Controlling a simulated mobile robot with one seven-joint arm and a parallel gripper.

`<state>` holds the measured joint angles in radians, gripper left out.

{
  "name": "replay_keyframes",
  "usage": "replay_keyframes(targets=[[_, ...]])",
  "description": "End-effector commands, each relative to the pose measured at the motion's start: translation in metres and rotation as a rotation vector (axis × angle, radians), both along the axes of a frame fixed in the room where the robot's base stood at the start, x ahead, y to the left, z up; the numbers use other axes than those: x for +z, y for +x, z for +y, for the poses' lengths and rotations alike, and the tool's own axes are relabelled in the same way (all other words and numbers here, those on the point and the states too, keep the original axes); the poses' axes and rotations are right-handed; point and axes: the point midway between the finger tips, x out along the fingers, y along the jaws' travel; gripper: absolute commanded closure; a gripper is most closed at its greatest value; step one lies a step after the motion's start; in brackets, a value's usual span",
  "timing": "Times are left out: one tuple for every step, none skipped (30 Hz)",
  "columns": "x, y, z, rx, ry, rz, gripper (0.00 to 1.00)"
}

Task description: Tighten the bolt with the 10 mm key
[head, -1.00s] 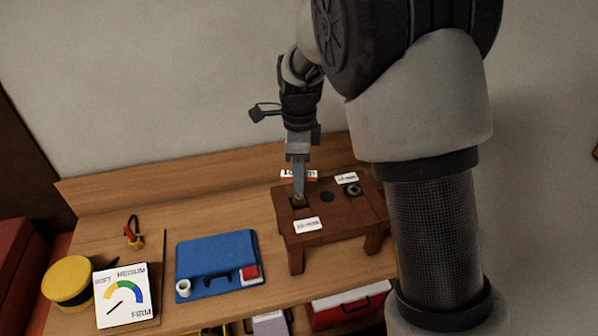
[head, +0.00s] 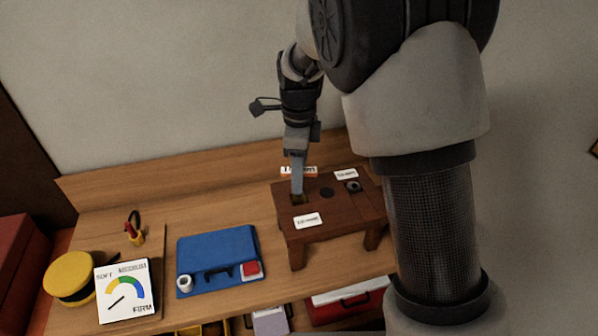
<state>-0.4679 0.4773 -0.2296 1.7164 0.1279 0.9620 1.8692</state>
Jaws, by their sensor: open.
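A dark brown wooden stand (head: 345,215) has several openings in its top and white labels too small to read. My gripper (head: 297,194) points down at the left opening, its fingers open around or just above a small brass-coloured piece there. I cannot tell whether they touch it. A dark round hole (head: 326,192) is in the middle and a ringed socket (head: 353,187) is at the right. I cannot tell which piece is the 10 mm key. No bolt can be made out for sure; a blue board (head: 218,250) lies to the left.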

Motion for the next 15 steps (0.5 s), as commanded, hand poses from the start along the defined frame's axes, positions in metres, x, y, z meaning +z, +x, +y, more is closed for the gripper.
replay_keyframes(targets=[[0.0,0.0,0.0,0.0,0.0,0.0,0.56],[0.0,0.0,0.0,0.0,0.0,0.0,0.56],[0.0,0.0,0.0,0.0,0.0,0.0,0.56],[0.001,0.0,0.0,0.0,0.0,0.0,0.56],[0.003,0.0,0.0,0.0,0.0,0.0,0.56],[0.006,0.0,0.0,0.0,0.0,0.0,0.56],[0.009,0.0,0.0,0.0,0.0,0.0,0.56],[0.012,0.0,0.0,0.0,0.0,0.0,0.56],[0.016,0.0,0.0,0.0,0.0,0.0,0.56],[0.018,0.0,0.0,0.0,0.0,0.0,0.56],[0.02,0.0,0.0,0.0,0.0,0.0,0.56],[0.024,0.0,0.0,0.0,0.0,0.0,0.56],[0.026,0.0,0.0,0.0,0.0,0.0,0.56],[0.028,0.0,0.0,0.0,0.0,0.0,0.56],[0.03,0.0,0.0,0.0,0.0,-0.001,0.56]])
